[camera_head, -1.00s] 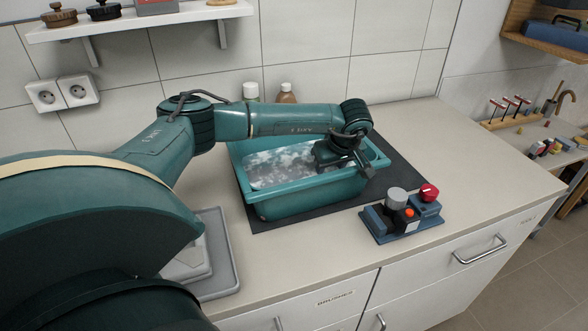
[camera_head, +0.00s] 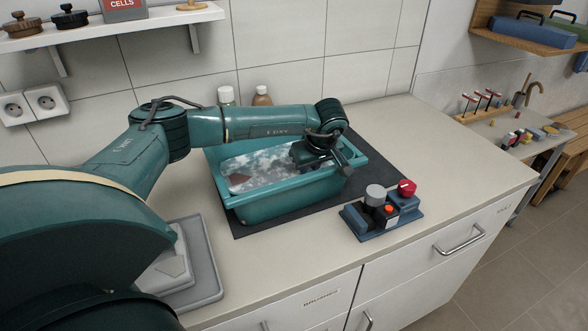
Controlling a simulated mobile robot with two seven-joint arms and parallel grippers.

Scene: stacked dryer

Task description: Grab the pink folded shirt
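No pink folded shirt can be made out clearly in the head view. A teal tub (camera_head: 285,207) of foamy water stands on a dark mat on the counter. A small reddish-brown patch (camera_head: 239,178) shows among the foam at the tub's left side; I cannot tell what it is. My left arm reaches in from the left across the back of the tub. My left gripper (camera_head: 335,160) hangs over the tub's right end, its fingers seen small and from the side; I cannot tell whether they are open. My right gripper is not in view.
A grey tray (camera_head: 207,290) with a pale flat item lies at the counter's left front. A blue block with knobs (camera_head: 382,222) stands front right of the tub. Two bottles (camera_head: 261,96) stand behind the tub. The counter's right end is clear.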

